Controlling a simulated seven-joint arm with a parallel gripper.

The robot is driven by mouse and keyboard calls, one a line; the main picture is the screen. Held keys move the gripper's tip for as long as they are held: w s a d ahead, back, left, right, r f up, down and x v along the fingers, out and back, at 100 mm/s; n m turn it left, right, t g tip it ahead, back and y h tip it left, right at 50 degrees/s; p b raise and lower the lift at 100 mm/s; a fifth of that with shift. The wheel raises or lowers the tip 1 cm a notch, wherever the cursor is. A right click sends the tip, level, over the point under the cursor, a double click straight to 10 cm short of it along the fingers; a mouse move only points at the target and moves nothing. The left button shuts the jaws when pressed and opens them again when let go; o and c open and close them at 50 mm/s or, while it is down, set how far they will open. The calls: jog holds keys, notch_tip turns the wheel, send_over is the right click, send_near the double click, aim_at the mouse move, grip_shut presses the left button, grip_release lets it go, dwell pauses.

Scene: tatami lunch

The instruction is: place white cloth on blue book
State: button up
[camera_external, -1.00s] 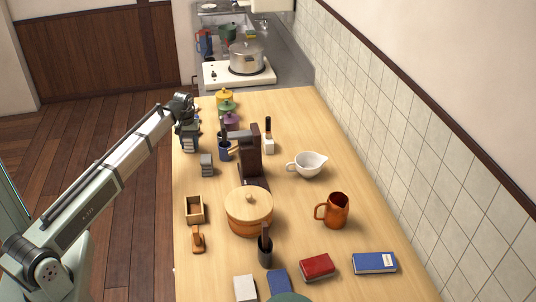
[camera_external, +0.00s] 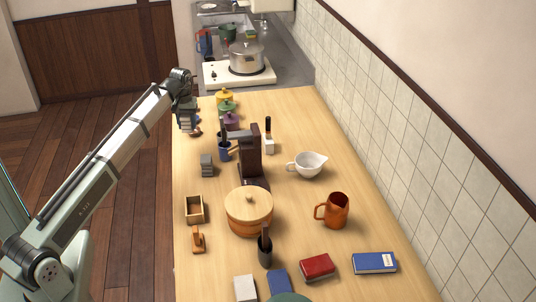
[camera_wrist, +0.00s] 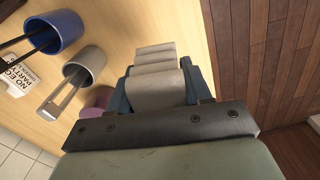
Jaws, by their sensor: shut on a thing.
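My gripper (camera_external: 186,114) is raised at the far left edge of the table. It is shut on a pale, folded thing, which looks like the white cloth (camera_wrist: 157,88), held between dark blue fingers in the wrist view. A blue book (camera_external: 375,262) with a white label lies flat at the front right of the table, far from my gripper. A second blue, book-like thing (camera_external: 279,283) lies at the front edge, beside a white block (camera_external: 245,289).
A red book (camera_external: 317,267) lies left of the labelled blue book. An orange jug (camera_external: 337,211), white pouring bowl (camera_external: 310,165), lidded wooden pot (camera_external: 249,213) and tall brown grinder-like stand (camera_external: 249,160) fill the middle. A grey block (camera_external: 207,165) stands near the left edge.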

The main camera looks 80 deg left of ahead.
jog(key=w+d+r+m, duration=0.2)
jog(key=w+d+r, duration=0.25)
jog(key=w, duration=0.35)
jog(key=w+d+r+m, duration=0.1)
jog(key=w+d+r, duration=0.2)
jog(key=w+r, duration=0.35)
jog(key=w+d+r+m, duration=0.1)
jog(key=w+d+m, duration=0.1)
jog(key=w+d, duration=0.75)
jog(key=m, duration=1.1)
send_over(375, 260)
notch_tip(375, 260, down, 10)
jog(key=shift+f, duration=4.65)
jog(key=shift+f, duration=0.15)
jog(key=o, duration=1)
jog(key=shift+o, duration=0.2)
